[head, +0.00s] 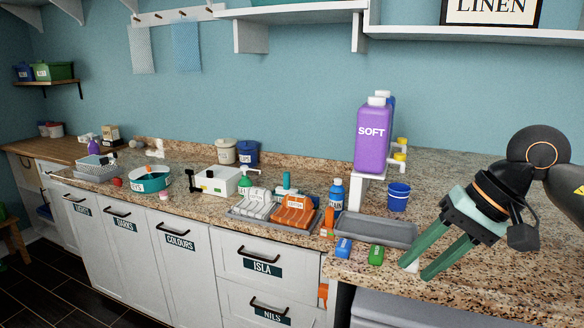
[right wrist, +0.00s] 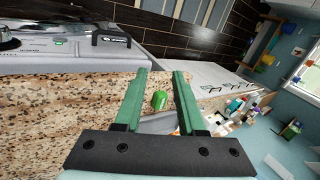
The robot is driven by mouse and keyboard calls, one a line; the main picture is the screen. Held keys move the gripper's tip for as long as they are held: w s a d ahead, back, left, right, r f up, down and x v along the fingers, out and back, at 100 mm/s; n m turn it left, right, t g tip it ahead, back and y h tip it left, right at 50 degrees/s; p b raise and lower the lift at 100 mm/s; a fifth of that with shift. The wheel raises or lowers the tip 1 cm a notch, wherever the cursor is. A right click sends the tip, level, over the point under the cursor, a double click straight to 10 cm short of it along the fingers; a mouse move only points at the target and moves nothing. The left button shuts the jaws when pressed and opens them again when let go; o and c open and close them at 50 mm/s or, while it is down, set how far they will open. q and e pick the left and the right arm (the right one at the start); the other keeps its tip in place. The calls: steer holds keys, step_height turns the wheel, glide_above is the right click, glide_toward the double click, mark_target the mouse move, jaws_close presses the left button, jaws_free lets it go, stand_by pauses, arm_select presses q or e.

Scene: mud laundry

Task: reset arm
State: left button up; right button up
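My right gripper (head: 413,271) reaches in from the right over the granite counter, with its green fingers pointing down and left. The fingers are apart, and no object is clamped between them. In the right wrist view, the open right gripper (right wrist: 160,73) frames a small green item (right wrist: 160,99) that lies beyond the fingers on the counter. In the head view, this green item (head: 376,255) is left of the fingertips and apart from them, beside a small blue item (head: 343,248). My left gripper is in neither view.
A grey tray (head: 375,231) and a blue cup (head: 398,196) stand left of my right arm. A purple SOFT bottle (head: 371,139) stands on a white riser (head: 366,190). A tray with orange and white items (head: 270,219) is further left. Counter behind the right gripper looks clear.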

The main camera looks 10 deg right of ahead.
steer(key=s+a+f+m+g+y, duration=0.1)
steer(key=a+f+m+y, duration=0.1)
steer(key=a+m+y, duration=0.65)
steer(key=s+a+f+m+g+y, duration=0.15)
steer(key=a+m+y, duration=0.35)
steer(key=a, duration=0.6)
steer(key=w+d+f+n+t+h, duration=0.1)
steer(key=d+f+n+t+h, duration=0.3)
steer(key=f+n, duration=0.5)
steer(key=w+d+f+n+t+h, duration=0.1)
steer(key=f+n+t+h, duration=0.45)
steer(key=n, duration=0.75)
steer(key=w+d+f+n+t+h, duration=0.1)
steer(key=d+f+n+t+h, duration=0.15)
steer(key=f+n+t, duration=0.7)
steer(key=s+d+f+m+g+h, duration=0.2)
steer(key=s+f+m+g, duration=0.3)
steer(key=s+f, duration=0.3)
steer(key=s+d+f+m+g+h, duration=0.1)
steer(key=s+f+m+g+h, duration=0.1)
steer(key=s+f+m+g, duration=0.3)
steer(key=s+f+m, duration=0.2)
steer(key=s+f, duration=0.2)
steer(key=shift+d+f+h, duration=0.35)
